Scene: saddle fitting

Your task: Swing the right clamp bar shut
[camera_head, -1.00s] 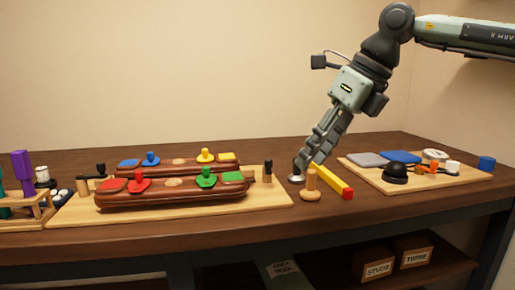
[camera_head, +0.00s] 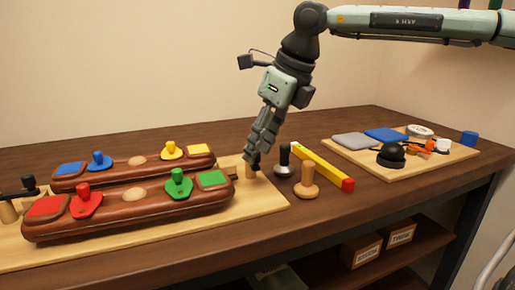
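Two long brown padded pieces lie side by side on a pale wooden board (camera_head: 262,208). The front one (camera_head: 130,209) carries red and green parts, the rear one (camera_head: 130,176) blue and yellow parts. At the board's right end stands a short wooden post (camera_head: 249,172) with a dark piece by its top, apparently the right clamp; its bar is mostly hidden. My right gripper (camera_head: 256,153) points down at this post, its fingertips at or just above the dark piece. I cannot tell whether they touch or grip it. My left gripper is out of view.
Right of the board stand a dark-handled metal tool (camera_head: 284,160) and a wooden knob-topped tool (camera_head: 306,182), beside a yellow level with a red end (camera_head: 322,166). A second board (camera_head: 398,170) holds pads and small parts. Another post with a dark handle (camera_head: 29,187) stands far left.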

